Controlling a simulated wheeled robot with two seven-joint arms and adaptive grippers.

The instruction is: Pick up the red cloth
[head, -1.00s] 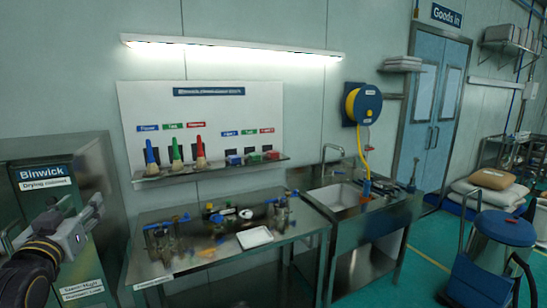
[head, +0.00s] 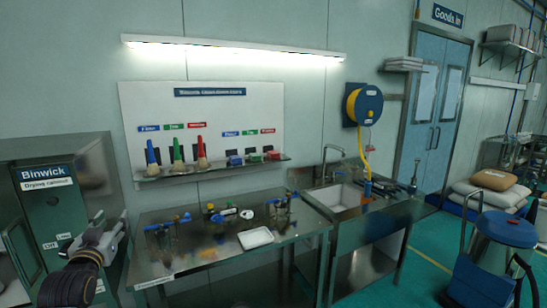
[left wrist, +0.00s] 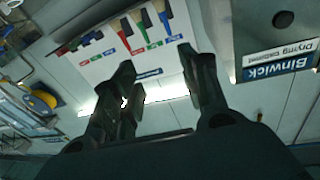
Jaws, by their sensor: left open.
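A small red folded block (head: 271,155), which looks like the red cloth, lies at the right end of the wall shelf (head: 215,168), beside a green one (head: 254,157) and a blue one (head: 235,160). My left gripper (head: 122,222) is at the lower left in the head view, in front of the drying cabinet and well left of and below the red cloth. In the left wrist view its two dark fingers (left wrist: 160,75) are apart with nothing between them. I cannot make out the red cloth clearly there. My right gripper is not in view.
Blue, green and red brushes (head: 201,152) stand on the shelf's left part. Below, a steel bench (head: 200,262) holds blue-handled fittings and a white tray (head: 256,238). A sink (head: 340,198) is to the right. The drying cabinet (head: 60,200) stands at the left.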

